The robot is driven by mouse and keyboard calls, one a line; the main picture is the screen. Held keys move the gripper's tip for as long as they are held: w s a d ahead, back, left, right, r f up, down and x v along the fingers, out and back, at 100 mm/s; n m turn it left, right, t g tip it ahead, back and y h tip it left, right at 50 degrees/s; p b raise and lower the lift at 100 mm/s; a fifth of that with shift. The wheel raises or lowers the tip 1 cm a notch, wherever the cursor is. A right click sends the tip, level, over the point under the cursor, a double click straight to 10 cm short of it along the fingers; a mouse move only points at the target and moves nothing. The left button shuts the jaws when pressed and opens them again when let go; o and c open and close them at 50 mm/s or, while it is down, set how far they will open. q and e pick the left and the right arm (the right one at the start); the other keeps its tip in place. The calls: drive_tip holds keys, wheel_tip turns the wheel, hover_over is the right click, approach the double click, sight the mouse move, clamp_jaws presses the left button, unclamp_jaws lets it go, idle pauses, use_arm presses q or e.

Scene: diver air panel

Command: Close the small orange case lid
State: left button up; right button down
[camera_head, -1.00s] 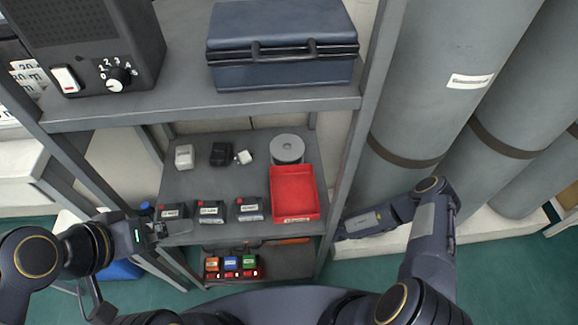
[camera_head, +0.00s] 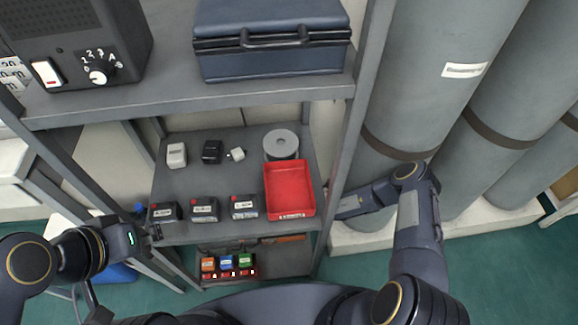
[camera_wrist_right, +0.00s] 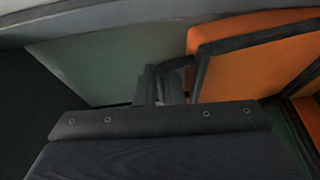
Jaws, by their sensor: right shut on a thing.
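The small orange case shows at close range in the right wrist view, with an orange lid (camera_wrist_right: 260,65) edged in a black rim. A lower orange part (camera_wrist_right: 308,112) shows at the right edge, apart from the lid, so the case looks at least partly open. My right gripper (camera_wrist_right: 165,88) is shut on the lid's dark rim at its left end. In the head view, only a thin orange strip (camera_head: 290,239) shows under the middle shelf; the right gripper is hidden there by the shelf post. My left gripper (camera_head: 154,232) is by the left shelf post, its fingers unclear.
The middle shelf (camera_head: 225,170) holds a red tray (camera_head: 290,190), a grey reel (camera_head: 281,143) and several small boxes. A blue case (camera_head: 270,50) sits on the top shelf. Small colored blocks (camera_head: 227,263) sit low down. Grey cylinders (camera_head: 430,100) stand at the right.

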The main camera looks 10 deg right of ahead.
drive_tip(key=s+b, duration=0.1)
drive_tip(key=s+f+t+b, duration=0.1)
drive_tip(key=s, duration=0.1)
drive_tip(key=s+n+t+y+b, duration=0.1)
drive_tip(key=s, duration=0.1)
drive_tip(key=shift+s+f+b, duration=0.15)
drive_tip(key=shift+b, duration=0.2)
drive_tip(key=c, duration=1.8)
unclamp_jaws()
